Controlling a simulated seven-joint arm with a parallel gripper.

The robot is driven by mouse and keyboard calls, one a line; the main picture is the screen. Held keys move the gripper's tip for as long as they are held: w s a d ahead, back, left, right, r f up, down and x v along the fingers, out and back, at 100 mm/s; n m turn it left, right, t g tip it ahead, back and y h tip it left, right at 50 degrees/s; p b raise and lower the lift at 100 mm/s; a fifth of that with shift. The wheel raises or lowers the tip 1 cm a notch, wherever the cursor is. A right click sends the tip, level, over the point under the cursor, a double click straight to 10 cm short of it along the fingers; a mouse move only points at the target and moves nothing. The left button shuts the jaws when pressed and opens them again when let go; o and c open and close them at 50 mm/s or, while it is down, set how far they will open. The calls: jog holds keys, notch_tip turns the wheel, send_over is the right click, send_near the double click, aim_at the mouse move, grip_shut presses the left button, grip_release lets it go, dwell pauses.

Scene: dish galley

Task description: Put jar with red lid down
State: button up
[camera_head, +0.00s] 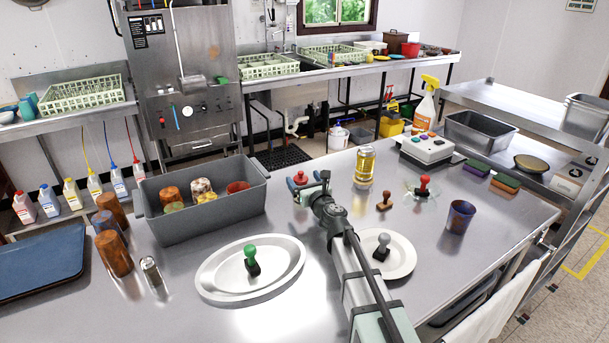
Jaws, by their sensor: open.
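A small thing with a red top (300,177) and some blue around its base is on the steel table, right beside my gripper. It is the only red-topped thing close to my gripper, but it is too small to tell surely whether it is the jar with the red lid. My gripper (312,187) is open, low over the table, with its fingers pointing away from me. The gripper partly hides the red-topped thing, and I cannot tell whether they touch.
A grey tub (205,220) with several cups stands to the left. An oval platter (215,285) and a round plate (405,262), each holding a stamp, lie nearer. A dark cup (460,217) stands farther right.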

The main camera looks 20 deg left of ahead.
jog(key=shift+r, duration=1.15)
